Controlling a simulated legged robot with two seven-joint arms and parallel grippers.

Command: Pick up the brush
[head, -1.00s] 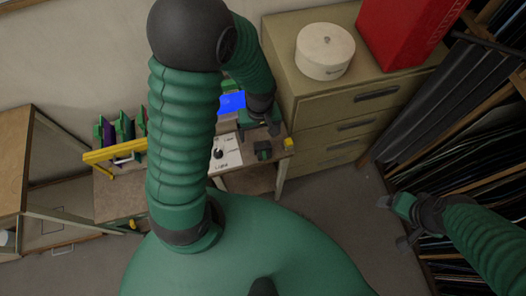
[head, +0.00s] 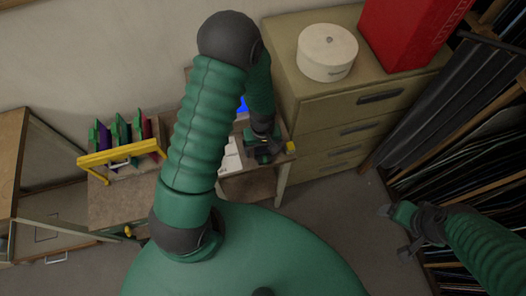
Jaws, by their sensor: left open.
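My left gripper (head: 264,154) is open and points down at the right end of the small work table (head: 255,186), beside a small yellow block (head: 291,147). I cannot make out a brush for certain. A small dark item seen earlier at this spot is now covered by the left gripper, and I cannot tell whether the fingers are around it. My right gripper (head: 394,231) is open and empty at the right, over the floor and away from the table.
A yellow-framed rack (head: 120,153) with several coloured panels stands on the table's left. A white printed sheet (head: 231,157) and a blue patch (head: 241,108) are partly hidden by my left arm. A drawer cabinet (head: 345,115) carries a round white box (head: 326,52) and a red box (head: 408,30).

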